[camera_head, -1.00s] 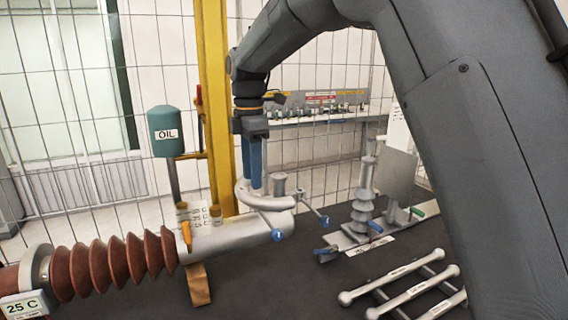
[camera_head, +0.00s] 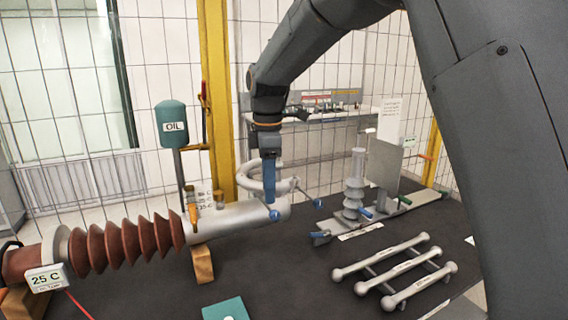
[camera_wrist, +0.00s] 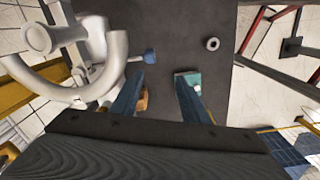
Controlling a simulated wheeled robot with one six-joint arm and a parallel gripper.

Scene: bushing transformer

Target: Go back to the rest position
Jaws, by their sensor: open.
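My gripper (camera_head: 269,182) hangs pointing down in the head view, in front of the metal ring (camera_head: 244,176) at the end of the bushing. Its blue fingers show apart in the wrist view (camera_wrist: 160,92), with nothing between them. The ring (camera_wrist: 112,58) is at left in the wrist view, beside the left finger. In the head view the fingers overlap the ring, so I cannot tell their gap from it there. The bushing has brown ribs (camera_head: 120,245) and a grey metal tube (camera_head: 240,222).
An OIL canister (camera_head: 172,124) stands behind the bushing by a yellow post (camera_head: 216,100). A grey insulator (camera_head: 354,186) and a rack of bars (camera_head: 395,270) are on the right of the dark table (camera_head: 275,280). A teal object (camera_head: 226,310) lies at the front. Mesh fencing is behind.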

